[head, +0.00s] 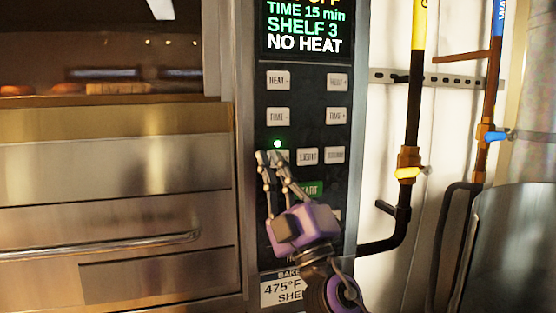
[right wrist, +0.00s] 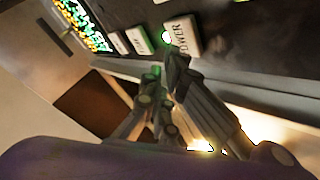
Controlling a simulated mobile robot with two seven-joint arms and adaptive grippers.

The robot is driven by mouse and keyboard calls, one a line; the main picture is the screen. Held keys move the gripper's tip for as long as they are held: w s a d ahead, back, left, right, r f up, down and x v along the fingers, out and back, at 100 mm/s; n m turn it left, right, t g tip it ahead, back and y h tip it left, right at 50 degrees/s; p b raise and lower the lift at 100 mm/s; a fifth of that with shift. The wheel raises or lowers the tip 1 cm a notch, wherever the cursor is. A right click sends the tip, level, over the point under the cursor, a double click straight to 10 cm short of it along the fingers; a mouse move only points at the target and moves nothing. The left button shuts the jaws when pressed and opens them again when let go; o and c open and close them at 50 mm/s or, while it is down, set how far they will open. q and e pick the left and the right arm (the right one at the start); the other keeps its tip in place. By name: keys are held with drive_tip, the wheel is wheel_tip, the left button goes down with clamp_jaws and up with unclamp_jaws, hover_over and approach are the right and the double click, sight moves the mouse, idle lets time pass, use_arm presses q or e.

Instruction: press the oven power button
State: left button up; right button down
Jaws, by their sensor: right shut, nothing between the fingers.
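The oven's power button (right wrist: 183,38), a pale square key marked POWER, shows in the right wrist view. In the head view the power button (head: 283,157) is partly hidden behind my fingertips. A small green light (head: 277,144) glows just above it. My right gripper (head: 268,156) is shut and empty, its fingertips at the button's left and lower part. In the right wrist view, one fingertip of the right gripper (right wrist: 167,64) overlaps the button's lower edge; I cannot tell whether it touches. My left gripper is not in view.
The control panel (head: 308,98) has several other pale keys and a green START key (head: 312,188), partly covered by my gripper. The display (head: 304,28) reads TIME 15 min, SHELF 3, NO HEAT. Pipes with a yellow valve (head: 408,172) stand at the right.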

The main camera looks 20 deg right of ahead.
drive_tip(key=shift+w, duration=0.1)
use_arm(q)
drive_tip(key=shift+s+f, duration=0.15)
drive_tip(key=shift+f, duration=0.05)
use_arm(e)
drive_tip(key=shift+w, duration=0.35)
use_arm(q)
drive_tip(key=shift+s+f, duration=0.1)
use_arm(e)
drive_tip(key=shift+w, duration=0.2)
drive_tip(key=shift+s, duration=0.1)
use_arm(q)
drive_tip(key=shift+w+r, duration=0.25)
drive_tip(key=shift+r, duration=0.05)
use_arm(e)
drive_tip(key=shift+s, duration=0.6)
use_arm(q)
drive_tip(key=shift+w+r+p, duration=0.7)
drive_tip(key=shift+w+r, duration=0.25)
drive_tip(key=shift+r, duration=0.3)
use_arm(e)
drive_tip(key=s, duration=0.6)
drive_tip(key=shift+d, duration=0.15)
